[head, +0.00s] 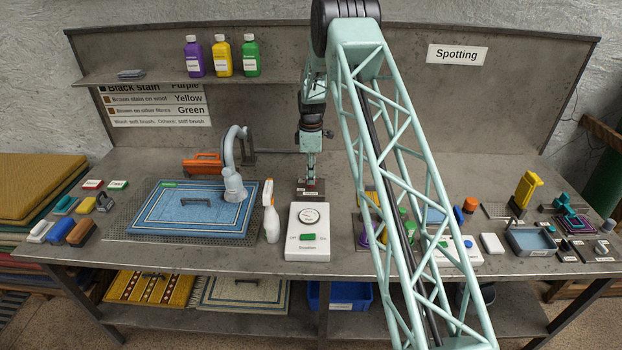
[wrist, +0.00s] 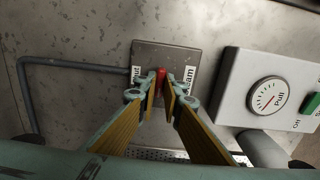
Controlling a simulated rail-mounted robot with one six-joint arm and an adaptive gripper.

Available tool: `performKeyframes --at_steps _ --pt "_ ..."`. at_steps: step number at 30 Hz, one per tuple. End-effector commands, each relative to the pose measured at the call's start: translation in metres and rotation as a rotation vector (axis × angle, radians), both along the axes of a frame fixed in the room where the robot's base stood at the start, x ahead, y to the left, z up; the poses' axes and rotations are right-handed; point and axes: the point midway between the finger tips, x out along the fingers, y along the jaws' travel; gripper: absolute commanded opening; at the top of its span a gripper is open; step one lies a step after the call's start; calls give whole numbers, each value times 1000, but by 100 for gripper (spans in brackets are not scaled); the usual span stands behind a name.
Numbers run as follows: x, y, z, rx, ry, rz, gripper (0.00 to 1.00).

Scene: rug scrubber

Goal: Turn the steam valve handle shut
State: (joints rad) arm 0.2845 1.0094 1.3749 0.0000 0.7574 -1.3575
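The steam valve handle (wrist: 161,77) is a small red lever on a dark metal plate (wrist: 180,50), seen in the wrist view. It stands midway between two white labels, partly covered, reading what looks like "Shut" on the left and "Steam" on the right. My gripper (wrist: 161,88) has its fingertips close on both sides of the handle and looks shut on it. In the head view my gripper (head: 311,177) points down at the plate (head: 303,192), behind the white control box; the handle is too small to make out there.
A white box (head: 308,245) with a dial (wrist: 268,95) and green switch stands close to the plate. A dark pipe (wrist: 70,64) runs from the plate's left. A spray bottle (head: 270,215), blue rug (head: 185,215) and grey steam nozzle (head: 234,185) are to the left.

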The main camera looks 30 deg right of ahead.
Motion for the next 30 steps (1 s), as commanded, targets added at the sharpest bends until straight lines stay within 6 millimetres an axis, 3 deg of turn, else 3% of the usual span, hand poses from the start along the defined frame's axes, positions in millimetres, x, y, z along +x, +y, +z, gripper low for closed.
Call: performKeyframes --at_steps 14,30 --pt "0 0 0 0 0 -51 0" --pt "1 0 -1 0 -2 -385 0"
